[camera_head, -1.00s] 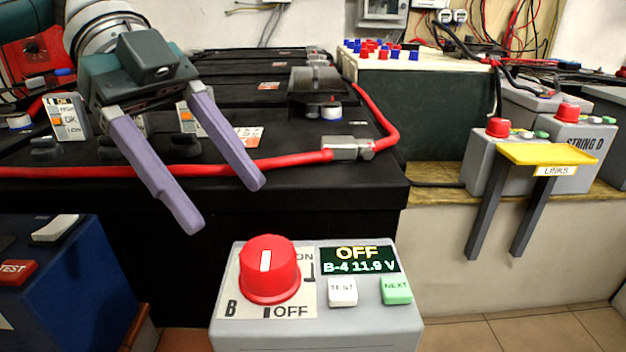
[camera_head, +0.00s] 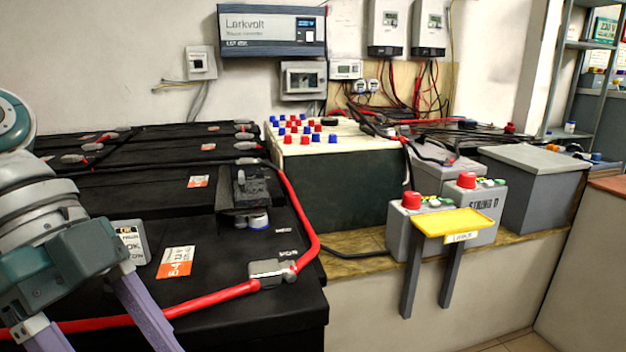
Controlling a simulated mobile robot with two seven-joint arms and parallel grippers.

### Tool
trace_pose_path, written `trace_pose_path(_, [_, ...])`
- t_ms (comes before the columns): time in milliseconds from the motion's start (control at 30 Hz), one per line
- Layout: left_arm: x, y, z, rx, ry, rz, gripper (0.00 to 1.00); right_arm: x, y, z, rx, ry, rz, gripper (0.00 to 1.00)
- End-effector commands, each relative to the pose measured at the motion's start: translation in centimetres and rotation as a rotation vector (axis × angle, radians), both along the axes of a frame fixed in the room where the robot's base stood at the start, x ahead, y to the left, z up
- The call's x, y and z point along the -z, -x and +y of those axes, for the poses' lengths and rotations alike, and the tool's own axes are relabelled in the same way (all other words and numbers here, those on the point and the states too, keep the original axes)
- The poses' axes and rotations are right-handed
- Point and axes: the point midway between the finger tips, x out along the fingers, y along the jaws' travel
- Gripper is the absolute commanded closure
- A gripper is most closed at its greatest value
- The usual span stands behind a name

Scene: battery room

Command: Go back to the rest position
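My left gripper (camera_head: 95,335) is at the lower left of the head view, in front of the black batteries. My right gripper is not in view.
The black battery bank (camera_head: 115,195) fills the left, with a red cable (camera_head: 302,215) along its edge. On the ledge stand a cream-topped battery (camera_head: 340,180), grey boxes with red knobs (camera_head: 485,205) and a yellow LINKS tray (camera_head: 455,222). A shelf rack (camera_head: 560,85) stands at right.

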Motion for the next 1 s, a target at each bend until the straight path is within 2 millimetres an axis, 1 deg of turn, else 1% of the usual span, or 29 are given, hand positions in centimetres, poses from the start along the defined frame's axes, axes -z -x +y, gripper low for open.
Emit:
trace_pose_path(33, [-3.2, 1.5, -1.0, -0.042, -0.036, 0.019, 0.3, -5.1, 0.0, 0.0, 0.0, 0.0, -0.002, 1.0])
trace_pose_path(67, [-3.6, 2.1, -1.4, -0.077, -0.061, 0.023, 0.3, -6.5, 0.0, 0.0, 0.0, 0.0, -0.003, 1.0])
trace_pose_path(100, [-4.3, 2.9, -1.8, -0.128, -0.09, 0.03, 0.3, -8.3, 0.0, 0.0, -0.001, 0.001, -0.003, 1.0])
trace_pose_path(167, [-5.6, 4.1, -2.5, -0.214, -0.131, 0.034, 0.3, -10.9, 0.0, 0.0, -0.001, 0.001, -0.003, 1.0])
trace_pose_path(200, [-6.6, 4.8, -2.8, -0.279, -0.154, 0.034, 0.3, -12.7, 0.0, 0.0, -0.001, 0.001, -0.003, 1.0])
trace_pose_path(267, [-8.3, 5.9, -3.1, -0.385, -0.185, 0.036, 0.3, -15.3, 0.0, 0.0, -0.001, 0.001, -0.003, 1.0])
trace_pose_path(300, [-9.6, 6.5, -3.3, -0.462, -0.201, 0.036, 0.3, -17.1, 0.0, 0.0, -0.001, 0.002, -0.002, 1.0])
trace_pose_path(367, [-11.8, 7.5, -3.2, -0.586, -0.226, 0.037, 0.3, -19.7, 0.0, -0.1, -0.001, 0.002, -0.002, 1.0])
trace_pose_path(400, [-13.3, 8.1, -3.0, -0.672, -0.241, 0.038, 0.3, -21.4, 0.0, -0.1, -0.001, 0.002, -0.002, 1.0])
trace_pose_path(467, [-15.5, 9.0, -2.5, -0.805, -0.26, 0.038, 0.3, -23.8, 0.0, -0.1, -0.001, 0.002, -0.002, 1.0])
trace_pose_path(500, [-17.0, 9.5, -2.0, -0.893, -0.273, 0.037, 0.3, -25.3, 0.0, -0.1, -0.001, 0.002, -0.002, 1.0])
trace_pose_path(567, [-19.1, 10.3, -1.1, -1.019, -0.291, 0.037, 0.3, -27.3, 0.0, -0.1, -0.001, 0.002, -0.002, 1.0])
trace_pose_path(600, [-20.5, 10.8, -0.4, -1.101, -0.302, 0.035, 0.3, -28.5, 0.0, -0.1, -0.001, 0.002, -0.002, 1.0])
trace_pose_path(667, [-22.6, 11.5, 0.7, -1.218, -0.32, 0.032, 0.3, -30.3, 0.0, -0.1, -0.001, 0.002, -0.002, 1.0])
trace_pose_path(833, [-28.7, 13.8, 4.4, -1.53, -0.368, 0.009, 0.3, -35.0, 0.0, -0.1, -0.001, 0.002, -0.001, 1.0])
trace_pose_path(867, [-29.7, 14.0, 4.9, -1.564, -0.371, 0.004, 0.3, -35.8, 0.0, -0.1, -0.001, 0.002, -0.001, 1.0])
trace_pose_path(967, [-32.6, 13.7, 4.7, -1.548, -0.368, 0.002, 0.3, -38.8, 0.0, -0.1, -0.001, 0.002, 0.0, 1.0])
trace_pose_path(1000, [-33.8, 13.7, 4.7, -1.547, -0.369, 0.001, 0.3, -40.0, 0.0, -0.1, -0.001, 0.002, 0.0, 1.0])
